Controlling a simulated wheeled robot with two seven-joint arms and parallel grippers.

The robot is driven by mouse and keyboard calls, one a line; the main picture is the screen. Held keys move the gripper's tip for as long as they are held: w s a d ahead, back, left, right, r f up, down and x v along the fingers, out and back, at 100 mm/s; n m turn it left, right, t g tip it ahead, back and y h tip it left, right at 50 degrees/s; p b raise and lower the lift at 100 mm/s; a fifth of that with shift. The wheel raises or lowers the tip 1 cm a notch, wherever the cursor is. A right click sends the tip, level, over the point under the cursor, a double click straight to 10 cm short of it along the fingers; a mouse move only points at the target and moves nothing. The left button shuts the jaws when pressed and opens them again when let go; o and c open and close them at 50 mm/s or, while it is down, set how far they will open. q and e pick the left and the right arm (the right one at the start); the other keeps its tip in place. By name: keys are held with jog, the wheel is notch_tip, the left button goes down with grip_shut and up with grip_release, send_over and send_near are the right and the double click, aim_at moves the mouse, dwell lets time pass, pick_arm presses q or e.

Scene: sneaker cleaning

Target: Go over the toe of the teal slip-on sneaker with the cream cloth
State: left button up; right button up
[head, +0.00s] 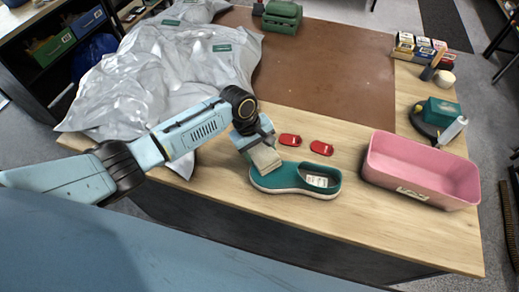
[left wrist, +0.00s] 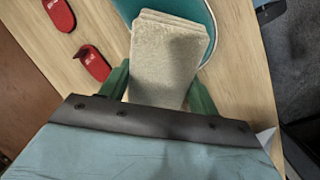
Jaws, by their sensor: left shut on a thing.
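The teal slip-on sneaker (head: 293,179) lies upright on the wooden table, its toe to the left and its opening to the right. My left gripper (head: 260,152) is shut on the folded cream cloth (head: 266,159) and holds it at the toe end of the sneaker. In the left wrist view the cloth (left wrist: 168,55) covers part of the teal upper (left wrist: 205,12), between the green fingers of the gripper (left wrist: 160,95). I cannot tell whether the cloth presses on the toe. My right gripper is not in view.
Two red objects (head: 290,140) (head: 321,148) lie just behind the sneaker. A pink bin (head: 420,180) stands to its right. A grey crumpled sheet (head: 165,75) covers the table's left part. A brown mat (head: 330,70) lies behind. The table front is clear.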

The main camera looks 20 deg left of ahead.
aim_at(257, 162)
pick_arm(q)
jog(key=shift+s+p, duration=0.35)
jog(key=shift+s, duration=0.85)
jog(key=shift+s+d, duration=0.15)
jog(key=shift+s, duration=1.35)
jog(key=shift+s+d, duration=0.1)
jog(key=shift+s, duration=1.35)
jog(key=shift+w+a+b, duration=0.15)
jog(key=shift+w+b, duration=0.15)
jog(key=shift+w, duration=1.8)
jog(key=shift+w+a+b, duration=0.1)
jog(key=shift+w+b, duration=0.45)
jog(key=shift+w, duration=1.55)
jog(key=shift+p+v, duration=0.85)
jog(key=shift+v, duration=2.15)
jog(key=shift+r, duration=0.1)
